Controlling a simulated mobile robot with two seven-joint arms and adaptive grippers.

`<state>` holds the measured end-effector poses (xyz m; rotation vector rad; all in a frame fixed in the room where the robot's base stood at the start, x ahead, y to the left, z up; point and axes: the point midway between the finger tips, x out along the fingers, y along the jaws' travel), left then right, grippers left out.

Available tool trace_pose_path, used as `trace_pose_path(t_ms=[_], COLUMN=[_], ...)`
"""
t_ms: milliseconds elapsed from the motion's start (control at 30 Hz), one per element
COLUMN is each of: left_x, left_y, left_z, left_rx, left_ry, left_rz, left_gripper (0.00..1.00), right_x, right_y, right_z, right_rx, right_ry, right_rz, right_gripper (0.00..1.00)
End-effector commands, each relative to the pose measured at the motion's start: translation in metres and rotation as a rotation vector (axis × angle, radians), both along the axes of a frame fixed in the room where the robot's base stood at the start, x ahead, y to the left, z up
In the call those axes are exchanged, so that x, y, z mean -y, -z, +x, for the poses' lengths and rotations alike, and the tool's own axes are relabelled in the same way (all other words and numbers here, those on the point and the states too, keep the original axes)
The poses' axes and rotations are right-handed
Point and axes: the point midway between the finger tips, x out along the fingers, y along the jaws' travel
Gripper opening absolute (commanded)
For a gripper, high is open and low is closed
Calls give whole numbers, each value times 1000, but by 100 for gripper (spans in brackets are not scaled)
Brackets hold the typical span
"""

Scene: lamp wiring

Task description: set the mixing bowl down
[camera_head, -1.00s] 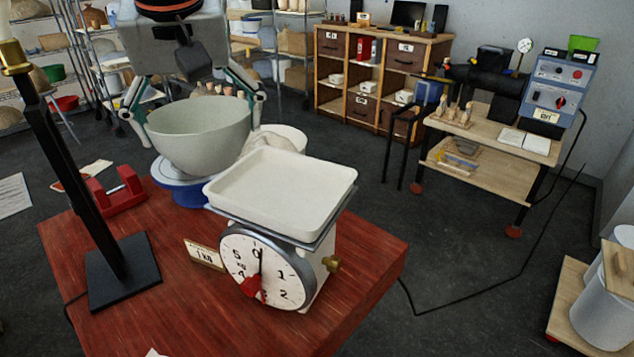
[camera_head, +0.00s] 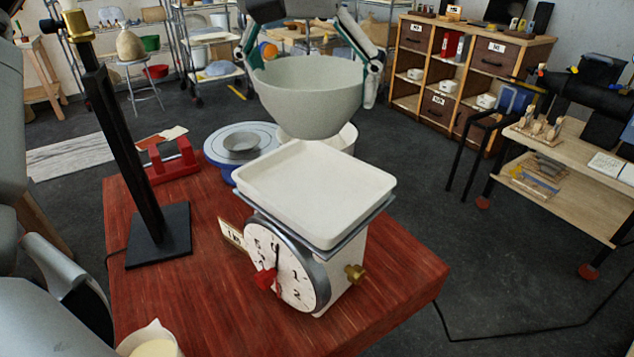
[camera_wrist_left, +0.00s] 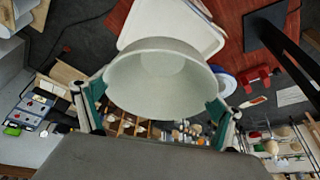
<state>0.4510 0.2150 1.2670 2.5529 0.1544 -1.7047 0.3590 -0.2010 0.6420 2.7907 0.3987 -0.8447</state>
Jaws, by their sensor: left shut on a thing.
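The mixing bowl (camera_head: 310,105) is pale grey-green and empty, held upright in the air in the head view. It appears just beyond the white pan (camera_head: 315,190) of a dial scale (camera_head: 290,270), apart from it. My left gripper (camera_head: 312,72) has a finger on each side of the bowl's rim and is shut on it. In the left wrist view the bowl (camera_wrist_left: 165,85) sits between the two green-padded fingers (camera_wrist_left: 158,103), with the pan (camera_wrist_left: 172,25) beyond it. The pan is empty. My right gripper is not in view.
The scale stands on a red wooden table (camera_head: 395,290). A blue-based turntable (camera_head: 220,155) with a grey dish (camera_head: 241,142), a red stand (camera_head: 172,160), a black lamp post (camera_head: 130,150) and a cream-filled jug (camera_head: 150,342) surround it. A white tub (camera_head: 345,140) is partly hidden behind the bowl.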

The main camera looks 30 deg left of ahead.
Motion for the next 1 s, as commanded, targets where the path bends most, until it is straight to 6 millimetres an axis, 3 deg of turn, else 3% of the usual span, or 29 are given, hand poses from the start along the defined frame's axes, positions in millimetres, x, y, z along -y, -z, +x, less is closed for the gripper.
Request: trace_pose_path(t_ms=[33, 300, 433, 667, 900, 1000], left_x=[0, 0, 0, 0, 0, 0], left_y=[17, 79, 95, 108, 142, 144], left_z=[0, 0, 0, 0, 0, 0], left_rx=[-4, -5, -2, -1, -3, 0], left_ry=[2, 1, 1, 0, -1, -2], left_rz=[0, 0, 0, 0, 0, -1], left_gripper=[70, 70, 70, 70, 70, 70], right_x=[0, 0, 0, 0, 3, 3], right_y=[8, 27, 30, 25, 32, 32], right_z=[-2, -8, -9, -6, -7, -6], right_rx=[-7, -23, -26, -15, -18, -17], right_ry=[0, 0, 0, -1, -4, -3], right_rz=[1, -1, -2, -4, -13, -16], right_gripper=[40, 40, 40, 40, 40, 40])
